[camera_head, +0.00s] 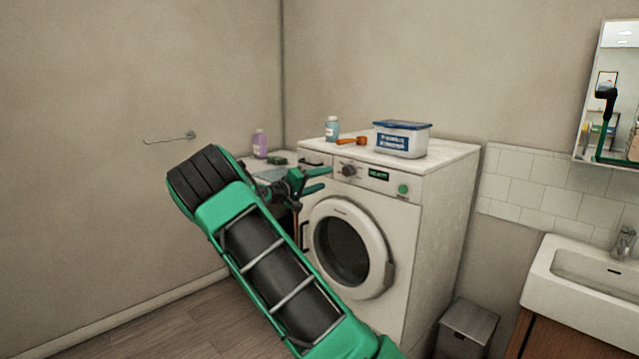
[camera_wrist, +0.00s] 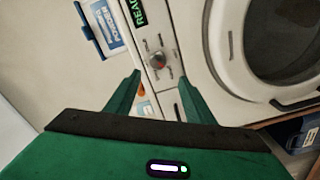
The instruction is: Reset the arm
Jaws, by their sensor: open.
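My green gripper (camera_head: 318,180) is open and empty in front of the washing machine's upper left front in the head view. Its two green fingers also show spread apart in the wrist view (camera_wrist: 158,100), toward the control panel. My arm reaches up from the bottom of the head view. The washing machine (camera_head: 400,235) is white with a round door that looks shut. Its dial (camera_wrist: 158,60) and lit green display (camera_head: 378,175) are visible. The gap between my fingers and the panel cannot be judged exactly.
On the machine top stand a powder box (camera_head: 403,140) with a blue lid, an orange scoop (camera_head: 350,140) and a teal bottle (camera_head: 332,129). A purple bottle (camera_head: 259,144) stands further left. A bin (camera_head: 467,326) and a sink (camera_head: 585,285) are at the right.

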